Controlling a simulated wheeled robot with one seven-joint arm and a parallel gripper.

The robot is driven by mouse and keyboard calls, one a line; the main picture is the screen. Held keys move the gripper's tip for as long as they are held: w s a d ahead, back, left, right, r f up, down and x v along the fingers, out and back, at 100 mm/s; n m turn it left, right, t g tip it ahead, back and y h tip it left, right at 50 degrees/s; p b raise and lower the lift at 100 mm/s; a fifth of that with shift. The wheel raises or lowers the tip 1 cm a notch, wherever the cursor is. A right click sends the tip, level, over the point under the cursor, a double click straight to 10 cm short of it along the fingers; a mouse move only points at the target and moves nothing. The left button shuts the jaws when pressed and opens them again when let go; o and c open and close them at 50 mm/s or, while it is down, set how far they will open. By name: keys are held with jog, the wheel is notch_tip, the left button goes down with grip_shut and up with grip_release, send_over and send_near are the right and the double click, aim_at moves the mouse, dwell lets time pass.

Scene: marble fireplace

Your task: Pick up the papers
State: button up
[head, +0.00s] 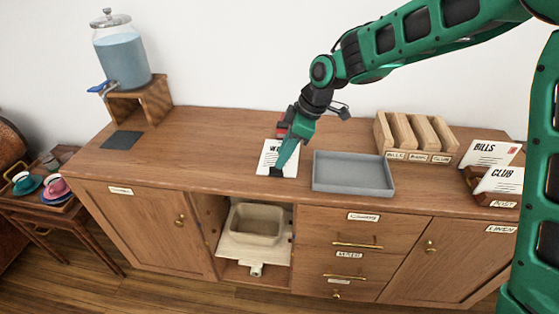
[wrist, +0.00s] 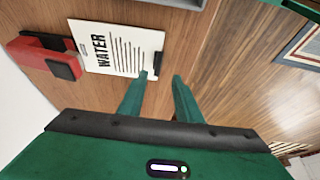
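The white papers headed "WATER" (head: 265,158) lie flat on the wooden cabinet top, left of the grey tray. In the wrist view the papers (wrist: 115,50) have a black clip-like piece (wrist: 158,64) at their edge. My gripper (head: 279,172) is over the papers' right side in the head view and hides part of them. The left fingertip overlaps the papers' edge and the right fingertip is over bare wood. I cannot tell whether the fingers touch anything.
A red and black object (wrist: 45,55) sits against the papers. The empty grey tray (head: 352,187) stands to the right. Behind it is a wooden sorter (head: 417,157). "BILLS" (head: 490,153) and "CLUB" (head: 502,180) papers stand in a holder farther right. A water dispenser (head: 122,58) stands left.

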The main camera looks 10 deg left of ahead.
jog(key=shift+w+d+x, duration=0.1)
jog(key=shift+w+x, duration=0.1)
jog(key=shift+x, duration=1.15)
jog(key=shift+w+d+x, duration=0.15)
jog(key=shift+x, duration=1.15)
jog(key=shift+f, duration=0.1)
grip_shut()
